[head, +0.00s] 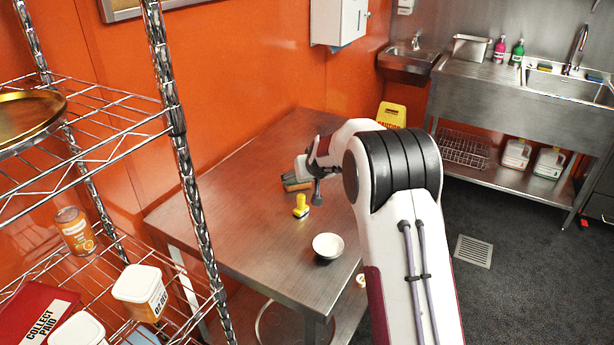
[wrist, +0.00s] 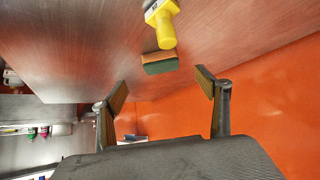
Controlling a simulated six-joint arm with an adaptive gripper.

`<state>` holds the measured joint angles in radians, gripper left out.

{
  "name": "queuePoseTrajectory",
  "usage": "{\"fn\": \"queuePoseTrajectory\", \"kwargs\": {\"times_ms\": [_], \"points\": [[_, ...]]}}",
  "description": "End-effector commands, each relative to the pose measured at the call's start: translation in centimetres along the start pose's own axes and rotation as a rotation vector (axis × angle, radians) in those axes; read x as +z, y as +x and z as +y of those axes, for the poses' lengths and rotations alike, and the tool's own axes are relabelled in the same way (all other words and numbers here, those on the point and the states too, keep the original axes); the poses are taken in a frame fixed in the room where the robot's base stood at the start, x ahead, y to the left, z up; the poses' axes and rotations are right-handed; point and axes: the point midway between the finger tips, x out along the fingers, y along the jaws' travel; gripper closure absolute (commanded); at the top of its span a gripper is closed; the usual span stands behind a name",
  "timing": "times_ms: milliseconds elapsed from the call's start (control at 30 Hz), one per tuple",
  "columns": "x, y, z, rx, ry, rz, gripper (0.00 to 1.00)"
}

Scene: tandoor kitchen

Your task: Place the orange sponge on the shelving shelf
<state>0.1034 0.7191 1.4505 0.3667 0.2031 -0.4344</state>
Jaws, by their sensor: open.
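The orange sponge, a small block with an orange-brown face and a dark green face, lies on the steel table. It shows in the wrist view (wrist: 160,63) just beyond my gripper (wrist: 161,78), roughly between the lines of its two fingers. My gripper is open and empty, with the fingers spread wide and apart from the sponge. In the head view the sponge (head: 298,187) is small and partly hidden near my gripper (head: 297,177) at the table's far part. The shelving (head: 110,105) is a chrome wire rack at the left.
A yellow-handled tool (head: 301,206) stands close beside the sponge. A white bowl (head: 328,246) is nearer on the table (head: 230,210). The shelving holds a brass tray (head: 28,118), a jar (head: 75,231), tubs (head: 141,290) and a red box (head: 35,312). An orange wall is behind.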

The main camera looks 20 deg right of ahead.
Motion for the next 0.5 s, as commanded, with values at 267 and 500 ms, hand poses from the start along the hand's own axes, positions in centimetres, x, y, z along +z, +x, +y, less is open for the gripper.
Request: {"fn": "queuePoseTrajectory", "kwargs": {"times_ms": [267, 500], "points": [[0.0, -1.8, 0.0, 0.000, -0.001, 0.000, 0.25], [0.0, -2.0, 0.0, 0.000, -0.001, 0.000, 0.25]]}}
